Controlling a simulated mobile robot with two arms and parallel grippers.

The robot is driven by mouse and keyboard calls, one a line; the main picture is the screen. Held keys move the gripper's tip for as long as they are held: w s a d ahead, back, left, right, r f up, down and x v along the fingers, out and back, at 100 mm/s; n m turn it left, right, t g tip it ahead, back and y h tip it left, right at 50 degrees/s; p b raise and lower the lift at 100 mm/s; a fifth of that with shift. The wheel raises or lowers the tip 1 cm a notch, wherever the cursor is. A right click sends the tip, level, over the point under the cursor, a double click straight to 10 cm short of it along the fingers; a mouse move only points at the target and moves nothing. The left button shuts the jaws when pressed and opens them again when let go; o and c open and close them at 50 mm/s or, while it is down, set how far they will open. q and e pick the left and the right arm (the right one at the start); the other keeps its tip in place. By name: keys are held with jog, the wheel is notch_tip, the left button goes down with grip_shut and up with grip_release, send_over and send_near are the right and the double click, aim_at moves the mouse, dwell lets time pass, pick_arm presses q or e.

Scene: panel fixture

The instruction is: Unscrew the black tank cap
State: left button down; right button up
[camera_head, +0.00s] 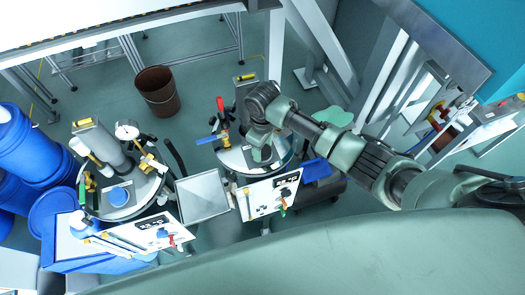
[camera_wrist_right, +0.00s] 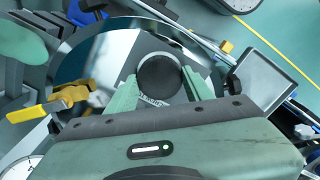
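The black tank cap (camera_wrist_right: 160,77) is a round dark disc on the shiny metal tank lid (camera_wrist_right: 85,62) in the right wrist view. My right gripper (camera_wrist_right: 160,84) is over the lid, with its two pale green fingers on either side of the cap. A narrow gap seems to show between the fingertips and the cap, so the fingers look open around it, not clamped. In the head view my right gripper (camera_head: 262,152) points down at the right-hand tank (camera_head: 232,160) and hides the cap. My left gripper is not in view.
The right-hand tank carries a red and blue valve (camera_head: 221,118) and a white front panel (camera_head: 268,197). A yellow-handled valve (camera_wrist_right: 60,100) stands left of the gripper.

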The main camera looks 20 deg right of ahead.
jog(key=c, duration=0.4)
jog(key=n, duration=0.3)
jog(key=shift+n, duration=0.3)
jog(key=shift+c, duration=0.2)
jog(key=n, duration=0.3)
jog(key=shift+n, duration=1.9)
jog(key=shift+n, duration=1.7)
